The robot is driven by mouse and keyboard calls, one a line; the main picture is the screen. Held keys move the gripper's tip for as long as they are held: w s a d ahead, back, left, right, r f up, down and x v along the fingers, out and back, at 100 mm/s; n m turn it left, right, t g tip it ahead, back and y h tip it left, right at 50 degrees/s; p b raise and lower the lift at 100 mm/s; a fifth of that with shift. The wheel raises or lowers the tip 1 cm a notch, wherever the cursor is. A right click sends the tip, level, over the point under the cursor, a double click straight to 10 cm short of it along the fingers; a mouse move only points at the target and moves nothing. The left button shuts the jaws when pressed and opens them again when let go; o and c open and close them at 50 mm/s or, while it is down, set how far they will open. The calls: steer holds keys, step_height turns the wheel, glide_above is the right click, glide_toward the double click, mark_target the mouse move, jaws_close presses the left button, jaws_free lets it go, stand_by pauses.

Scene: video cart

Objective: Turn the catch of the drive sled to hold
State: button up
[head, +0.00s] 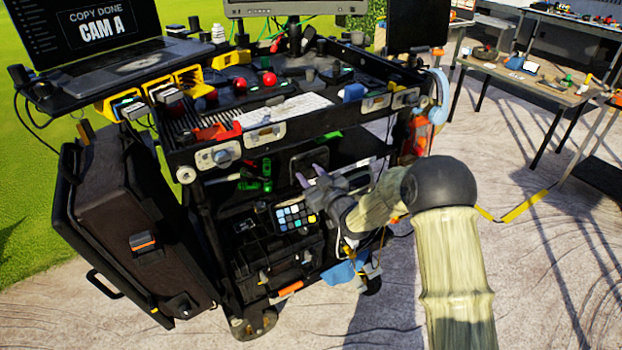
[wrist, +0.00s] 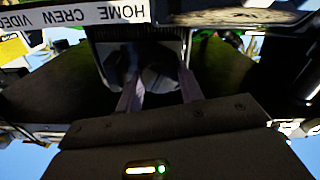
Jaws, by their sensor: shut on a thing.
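In the head view my gripper (head: 311,175) reaches into the middle level of the black video cart (head: 290,130), its pale purple fingers pointing at a dark box-like unit (head: 308,160). I take this for the drive sled but cannot be sure. In the wrist view my gripper (wrist: 158,92) has its two fingers on either side of a dark rounded catch (wrist: 157,76) and is shut on it. The catch sits under a grey ribbed part (wrist: 140,33). It is in shadow, so which way it is turned cannot be told.
A keypad with coloured keys (head: 295,216) lies just below my gripper. The upper shelf edge, with a keyboard (head: 283,112), is close above. A laptop (head: 110,45) stands at the left and a hard case (head: 130,220) leans below it.

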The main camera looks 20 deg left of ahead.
steer(key=m+b, duration=0.1)
steer(key=m, duration=0.5)
steer(key=shift+w+d+m, duration=0.1)
steer(key=shift+m, duration=0.2)
steer(key=m, duration=0.5)
steer(key=shift+f+m, duration=0.15)
steer(key=shift+m, duration=0.25)
steer(key=o, duration=1)
steer(key=v, duration=1.7)
steer(key=shift+s, duration=0.25)
steer(key=shift+d, duration=0.15)
